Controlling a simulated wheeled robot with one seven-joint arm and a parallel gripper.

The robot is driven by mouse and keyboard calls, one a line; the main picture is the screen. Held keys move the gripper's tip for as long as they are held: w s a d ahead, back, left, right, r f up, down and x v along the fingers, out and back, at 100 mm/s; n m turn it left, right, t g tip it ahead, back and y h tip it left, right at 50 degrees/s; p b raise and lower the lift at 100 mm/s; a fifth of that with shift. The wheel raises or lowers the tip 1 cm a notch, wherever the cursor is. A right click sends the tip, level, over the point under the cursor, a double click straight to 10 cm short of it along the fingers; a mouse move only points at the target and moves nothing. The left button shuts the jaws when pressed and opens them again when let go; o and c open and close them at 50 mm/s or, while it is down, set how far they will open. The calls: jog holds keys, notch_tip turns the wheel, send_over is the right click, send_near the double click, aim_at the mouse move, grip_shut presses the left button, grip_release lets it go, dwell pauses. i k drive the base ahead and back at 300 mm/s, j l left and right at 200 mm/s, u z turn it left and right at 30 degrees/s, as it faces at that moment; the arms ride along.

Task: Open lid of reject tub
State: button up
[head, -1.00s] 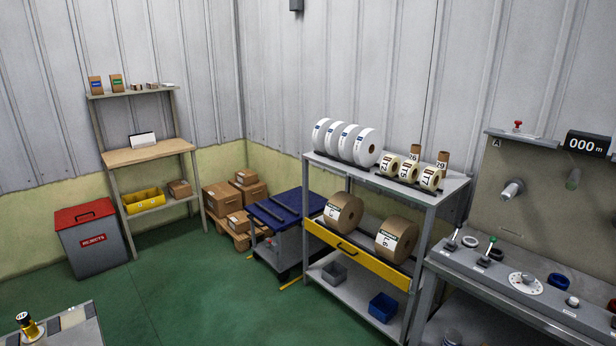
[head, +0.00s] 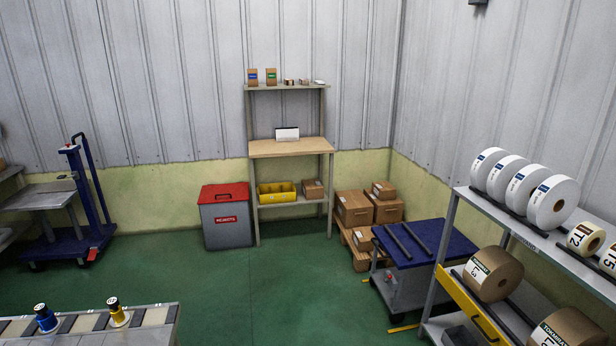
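The reject tub (head: 228,229) is a grey bin standing on the green floor against the far wall, left of a wooden-topped shelf stand. Its red lid (head: 224,193) lies shut on top, with a dark handle on it. A red label reading REJECTS is on its front. My gripper is not visible in the head view.
A shelf stand (head: 291,149) is right of the tub, with cartons (head: 368,210) and a blue-topped cart (head: 425,242) farther right. A roll rack (head: 455,285) fills the right. A conveyor end (head: 90,324) is at lower left, a blue lift trolley (head: 82,210) behind. Green floor (head: 270,290) between is open.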

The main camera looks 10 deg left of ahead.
aim_at(237, 191)
jog(key=i+j+u, duration=0.25)
jog(key=i, duration=0.55)
jog(key=i+u, duration=0.25)
jog(key=i, duration=0.6)
jog(key=i+l+u, duration=0.3)
jog(key=i, duration=0.5)
jog(key=i+j+u, duration=0.3)
jog(key=i, duration=0.4)
jog(key=i+u, duration=0.25)
jog(key=i, duration=0.45)
jog(key=i+u, duration=0.3)
jog(key=i, duration=0.4)
jog(key=i+l+u, duration=0.3)
jog(key=i, duration=0.45)
jog(key=i+l+u, duration=0.1)
jog(key=i, duration=0.3)
jog(key=i+l+u, duration=0.15)
jog(key=i+l, duration=0.15)
jog(key=i+l+u, duration=0.1)
jog(key=i+l, duration=0.15)
jog(key=i, duration=0.25)
